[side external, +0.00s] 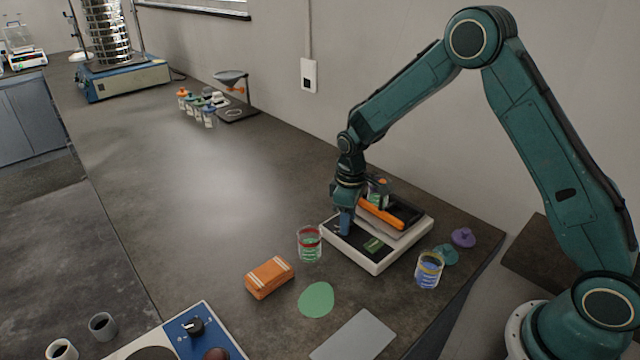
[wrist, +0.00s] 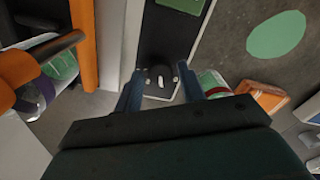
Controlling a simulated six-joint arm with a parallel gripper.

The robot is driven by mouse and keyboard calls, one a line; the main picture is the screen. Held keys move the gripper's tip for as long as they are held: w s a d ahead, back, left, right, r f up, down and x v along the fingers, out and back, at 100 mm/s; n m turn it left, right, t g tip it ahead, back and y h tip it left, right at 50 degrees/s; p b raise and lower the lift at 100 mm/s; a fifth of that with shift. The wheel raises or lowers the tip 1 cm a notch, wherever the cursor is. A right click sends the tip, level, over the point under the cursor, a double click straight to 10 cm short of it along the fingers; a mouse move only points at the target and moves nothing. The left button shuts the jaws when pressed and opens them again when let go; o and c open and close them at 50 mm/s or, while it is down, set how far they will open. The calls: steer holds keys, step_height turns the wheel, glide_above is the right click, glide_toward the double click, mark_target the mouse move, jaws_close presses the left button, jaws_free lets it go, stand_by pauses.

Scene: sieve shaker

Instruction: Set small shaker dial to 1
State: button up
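The small shaker (side external: 378,264) is a low white box with a black front panel and a green display (side external: 373,245), near the right end of the bench. The display also shows at the top of the wrist view (wrist: 183,4). The shaker's dial (wrist: 159,76) is a dark knob with white marks on the black panel; its setting is too small to read. My gripper (side external: 345,230) points down over the panel. In the wrist view its blue fingers (wrist: 160,72) are apart, one on each side of the dial. I cannot tell whether they touch it. The side view hides the dial.
An orange bar (side external: 381,213) lies across the shaker platform, close to my gripper. A red-banded beaker (side external: 309,244) stands left of the shaker, a blue-liquid beaker (side external: 428,270) to its right. A blue device with a black knob (side external: 193,327) is at the front. The bench's middle is clear.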

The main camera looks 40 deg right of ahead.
steer(key=shift+o, duration=0.6)
step_height(320, 180, up, 14)
stand_by(0.5)
steer(key=s+r+m+t, duration=0.3)
steer(key=s+r, duration=0.9)
steer(key=s, duration=0.2)
steer(key=s+m+t, duration=0.2)
steer(key=s, duration=1.3)
steer(key=shift+s+a+m+t, duration=0.3)
steer(key=shift+s+a, duration=0.1)
steer(key=shift+a, duration=0.05)
